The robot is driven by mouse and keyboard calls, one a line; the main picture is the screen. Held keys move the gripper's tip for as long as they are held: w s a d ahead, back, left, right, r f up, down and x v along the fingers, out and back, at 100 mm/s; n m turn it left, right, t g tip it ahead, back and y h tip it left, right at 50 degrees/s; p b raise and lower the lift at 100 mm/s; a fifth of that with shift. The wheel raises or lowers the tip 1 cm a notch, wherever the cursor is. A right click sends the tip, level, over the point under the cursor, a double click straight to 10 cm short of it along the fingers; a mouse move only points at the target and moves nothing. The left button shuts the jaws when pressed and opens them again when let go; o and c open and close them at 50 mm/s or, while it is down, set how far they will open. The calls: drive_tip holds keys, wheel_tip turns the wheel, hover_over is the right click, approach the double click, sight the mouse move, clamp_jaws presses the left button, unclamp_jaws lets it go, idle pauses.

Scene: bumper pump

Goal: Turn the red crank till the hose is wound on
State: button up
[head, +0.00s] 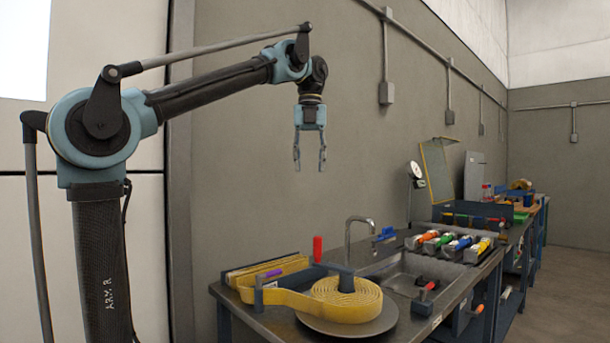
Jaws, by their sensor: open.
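My gripper (310,164) hangs pointing down, open and empty, high above the left end of the workbench. A yellow hose (347,295) lies partly coiled flat on a round grey plate (352,330) around a dark hub (346,281). Its free length runs left toward a dark guide and a tray of folded yellow hose (265,268). A red upright handle (318,248), likely the crank grip, stands just behind the coil, well below my gripper. What its foot joins to is hidden behind the coil and hub.
Right of the coil are a sink basin (391,275), a tap (349,234) and a red-ended handle (430,287). Several coloured-handled tools (455,243) lie farther back, near a round gauge (415,170). The air around my gripper is clear; the wall is behind.

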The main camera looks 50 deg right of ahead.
wheel_tip(320, 180, up, 8)
drive_tip(key=shift+r, duration=0.15)
idle(0.3)
drive_tip(key=shift+w, duration=0.1)
drive_tip(key=shift+c, duration=0.4)
drive_tip(key=c, duration=0.9)
drive_tip(key=shift+a+f+n, duration=0.25)
drive_tip(key=shift+f+n, duration=0.35)
drive_tip(key=shift+n, duration=0.4)
clamp_jaws()
drive_tip(key=a+f+n+h, duration=0.2)
drive_tip(key=a+f+n, duration=0.2)
drive_tip(key=f+n, duration=0.8)
drive_tip(key=a+f+n+h, duration=0.3)
drive_tip(key=a+f+n, duration=0.2)
drive_tip(key=f+n, duration=0.65)
drive_tip(key=d+f+n, duration=0.1)
drive_tip(key=d+f, duration=0.6)
drive_tip(key=shift+d+f+n, duration=0.2)
drive_tip(key=shift+d+n, duration=0.15)
drive_tip(key=shift+d, duration=0.05)
